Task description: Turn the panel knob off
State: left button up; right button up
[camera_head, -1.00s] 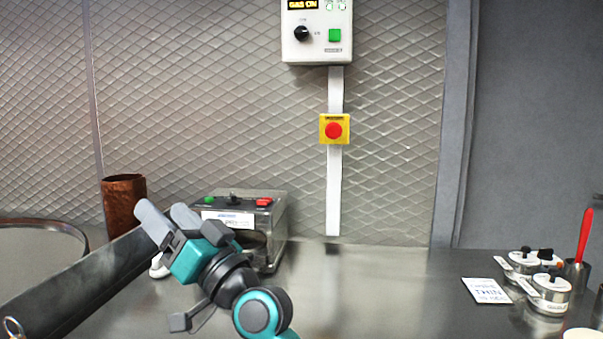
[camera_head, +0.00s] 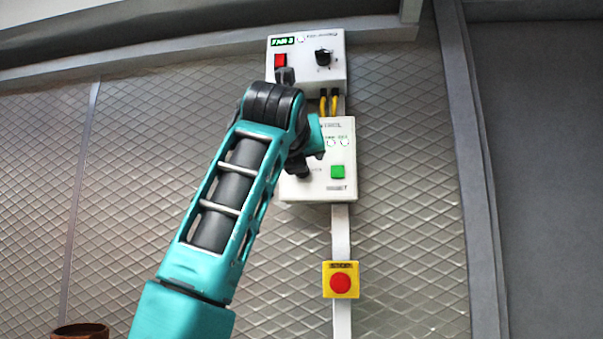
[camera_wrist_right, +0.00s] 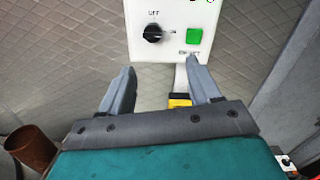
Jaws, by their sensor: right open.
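The lower white wall panel (camera_head: 342,190) carries a green button and a black knob. In the right wrist view the black knob (camera_wrist_right: 153,33) faces me, with a label above it that seems to read OFF; a pale mark shows at its right side. My right gripper (camera_wrist_right: 160,68) is open and empty there, its fingers spread below the knob and apart from it in the picture. My left gripper is not in view.
An upper white panel (camera_head: 295,75) has its own black knob (camera_head: 323,57), a red button and a FAN display. Yellow cables (camera_head: 329,103) join the panels. A red emergency button (camera_head: 341,284) on a yellow box sits below. A brown pot (camera_head: 80,331) stands at lower left.

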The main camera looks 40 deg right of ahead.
pick_arm(q)
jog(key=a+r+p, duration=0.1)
jog(key=p, duration=0.1)
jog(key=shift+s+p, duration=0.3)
jog(key=shift+p, duration=0.05)
pick_arm(e)
jog(key=w+x, duration=0.1)
jog(key=x, duration=1.1)
jog(key=shift+w+a+r+t+y, duration=0.2)
jog(key=shift+t+y, duration=0.1)
jog(key=shift+y, duration=0.1)
jog(key=shift+s, duration=0.1)
jog(key=c, duration=1)
